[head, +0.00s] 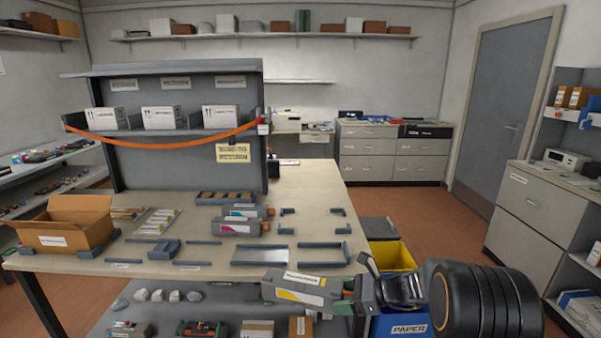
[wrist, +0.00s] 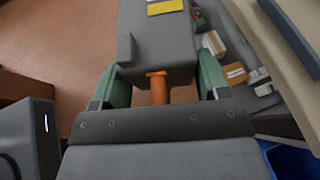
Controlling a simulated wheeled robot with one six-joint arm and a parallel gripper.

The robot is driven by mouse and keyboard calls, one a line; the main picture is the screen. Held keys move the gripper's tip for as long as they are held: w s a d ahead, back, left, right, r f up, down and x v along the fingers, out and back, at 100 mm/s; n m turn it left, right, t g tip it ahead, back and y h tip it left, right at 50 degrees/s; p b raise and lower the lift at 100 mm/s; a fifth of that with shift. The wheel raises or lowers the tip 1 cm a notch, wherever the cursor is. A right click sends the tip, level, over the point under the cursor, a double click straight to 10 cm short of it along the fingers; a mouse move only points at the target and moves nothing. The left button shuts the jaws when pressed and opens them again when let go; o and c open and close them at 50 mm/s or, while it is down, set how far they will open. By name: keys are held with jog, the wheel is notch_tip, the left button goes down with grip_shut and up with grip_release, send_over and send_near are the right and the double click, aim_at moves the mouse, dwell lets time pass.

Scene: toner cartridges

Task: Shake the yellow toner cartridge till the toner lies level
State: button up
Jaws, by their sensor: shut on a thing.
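The yellow toner cartridge (head: 300,288) is grey with a white label and a yellow stripe. My gripper (head: 352,292) is shut on its right end in the head view and holds it off the table, beyond the near edge. The cartridge lies roughly level, tilted slightly down to the right. In the wrist view the cartridge's grey body (wrist: 158,42) sits between the two green fingers of my gripper (wrist: 160,80). A yellow patch shows at its top and an orange part at its near end. The toner inside cannot be seen.
An open cardboard box (head: 66,225) stands at left. A yellow bin (head: 393,256) and a blue paper bin (head: 398,327) stand right of the table. An orange strap (head: 165,144) crosses the shelf unit.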

jog(key=s+d+f+m+t+h+p, duration=0.2)
jog(key=s+d+f+m+t, duration=0.15)
jog(key=f, duration=0.35)
notch_tip(320, 180, up, 9)
jog(key=d+p, duration=0.2)
jog(key=p, duration=0.5)
jog(key=shift+r+t+p, duration=0.15)
jog(key=shift+t+p, duration=0.25)
jog(key=shift+t, duration=0.05)
jog(key=shift+w+m, duration=0.1)
jog(key=shift+m, duration=0.15)
